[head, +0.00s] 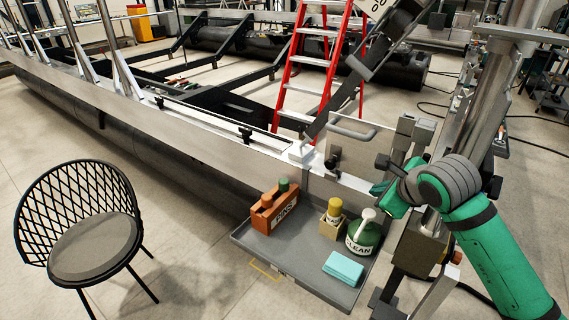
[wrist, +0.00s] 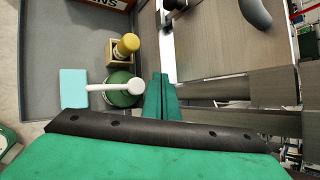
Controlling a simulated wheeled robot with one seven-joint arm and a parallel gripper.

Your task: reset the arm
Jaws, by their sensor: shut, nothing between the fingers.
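My green arm comes in from the right in the head view. My gripper (head: 381,189) is beside the upright metal post, just above and right of the tray's far right corner. In the wrist view its two green fingers (wrist: 161,82) lie together, with nothing between them. The green CLEAN bottle (wrist: 123,99) with its white pump is close to the left of the fingers there. The fingers look apart from it and from the metal panel (wrist: 230,45).
A red ladder (head: 318,62) stands behind the long metal float frame (head: 190,127). A black chair (head: 95,235) stands left; floor between is clear.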

